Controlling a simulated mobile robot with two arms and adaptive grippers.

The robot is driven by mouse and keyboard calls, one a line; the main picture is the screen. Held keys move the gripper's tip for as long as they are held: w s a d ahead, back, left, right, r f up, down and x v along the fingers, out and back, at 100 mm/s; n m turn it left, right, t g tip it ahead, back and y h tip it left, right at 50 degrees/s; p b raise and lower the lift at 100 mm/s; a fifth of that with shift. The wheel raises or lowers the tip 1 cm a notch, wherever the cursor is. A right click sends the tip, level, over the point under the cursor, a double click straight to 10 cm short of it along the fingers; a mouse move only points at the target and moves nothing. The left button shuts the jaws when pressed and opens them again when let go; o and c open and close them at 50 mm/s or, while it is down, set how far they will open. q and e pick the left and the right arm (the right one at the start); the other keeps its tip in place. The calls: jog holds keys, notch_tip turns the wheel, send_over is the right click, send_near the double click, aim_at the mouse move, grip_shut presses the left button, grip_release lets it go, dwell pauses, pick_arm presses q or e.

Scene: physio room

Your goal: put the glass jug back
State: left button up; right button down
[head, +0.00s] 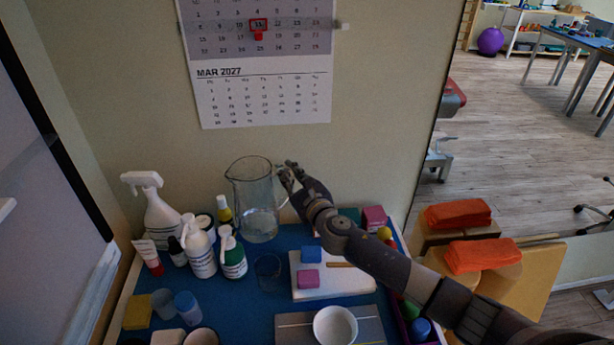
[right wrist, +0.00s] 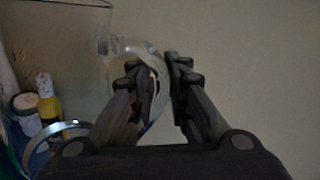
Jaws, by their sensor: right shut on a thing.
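The clear glass jug (head: 257,205) is upright at the back of the blue table top (head: 255,305), in front of the wall. In the head view its base appears at the table surface; I cannot tell whether it touches. My right gripper (head: 288,175) is at the jug's right side, shut on its handle. In the right wrist view the fingers (right wrist: 165,85) close around the curved glass handle (right wrist: 150,60), and the jug's body (right wrist: 75,55) fills the left side. My left gripper is in neither view.
A white spray bottle (head: 158,212), pump bottles (head: 232,256) and a tube (head: 149,257) stand left of the jug. A small glass (head: 268,270) and a white board (head: 335,282) with blocks are in front. A white bowl (head: 335,326) is nearer. The wall is close behind.

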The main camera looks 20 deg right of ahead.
jog(key=shift+w+a+r, duration=0.3)
jog(key=shift+w+a, duration=0.35)
jog(key=shift+a, duration=0.1)
notch_tip(320, 180, down, 7)
jog(key=b, duration=0.3)
jog(key=shift+s+d, duration=0.1)
jog(key=shift+f+b, duration=0.2)
jog(key=shift+b, duration=0.1)
jog(key=c, duration=1.6)
grip_release()
jog(key=shift+f, duration=0.15)
jog(key=shift+o, duration=0.4)
jog(key=shift+s, duration=0.1)
